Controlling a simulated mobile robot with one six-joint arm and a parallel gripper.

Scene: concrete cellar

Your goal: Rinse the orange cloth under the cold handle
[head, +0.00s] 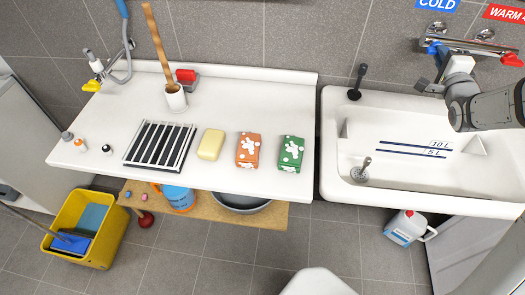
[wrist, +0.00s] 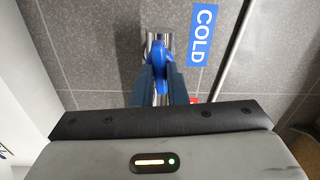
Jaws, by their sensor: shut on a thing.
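The orange cloth (head: 248,150), folded and patterned with white blotches, lies on the white counter between a yellow block and a green cloth. The blue cold handle (head: 433,48) is on the wall tap above the sink, below the COLD sign (head: 437,4). My gripper (head: 441,55) is at this handle, and its jaws are shut on it. In the wrist view the blue cold handle (wrist: 159,55) stands between my two fingers (wrist: 158,84). The red handle (head: 512,60) is at the tap's right end, below the WARM sign (head: 504,13). I see no water stream.
The white sink (head: 400,185) has 5 L and 10 L lines and a drain plug (head: 361,171). A green cloth (head: 291,153), yellow block (head: 210,144) and black rack (head: 160,146) stand on the counter (head: 225,100). A yellow bucket (head: 95,240) is on the floor.

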